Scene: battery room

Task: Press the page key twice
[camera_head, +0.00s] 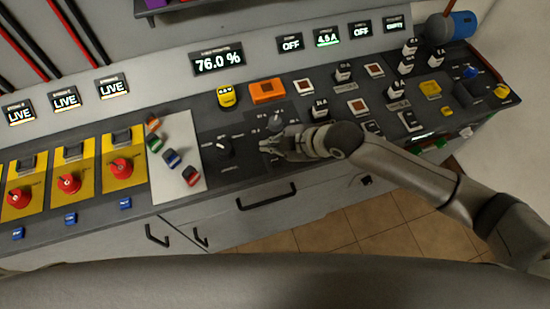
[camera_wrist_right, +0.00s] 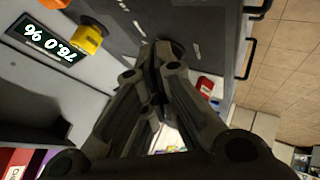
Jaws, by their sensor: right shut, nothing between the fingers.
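I cannot make out which control is the page key; no label that I can read names it. My right gripper (camera_head: 268,147) is shut and empty, low over the dark console top, just right of a black knob (camera_head: 222,147) with a white pointer. In the right wrist view the closed fingers (camera_wrist_right: 160,52) reach towards a dark round part on the panel, and they hide what lies under their tips. I cannot tell if they touch it. A display reading 76.0 % (camera_head: 218,60) stands behind; it also shows in the wrist view (camera_wrist_right: 45,38). My left gripper is out of view.
A yellow object (camera_head: 228,97) and an orange block (camera_head: 267,91) stand behind the gripper. Red rotary switches (camera_head: 69,183) on yellow plates are at the left. A pale board (camera_head: 178,180) holds several coloured pieces. Switches crowd the right; a blue cylinder (camera_head: 463,24) stands at the far right.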

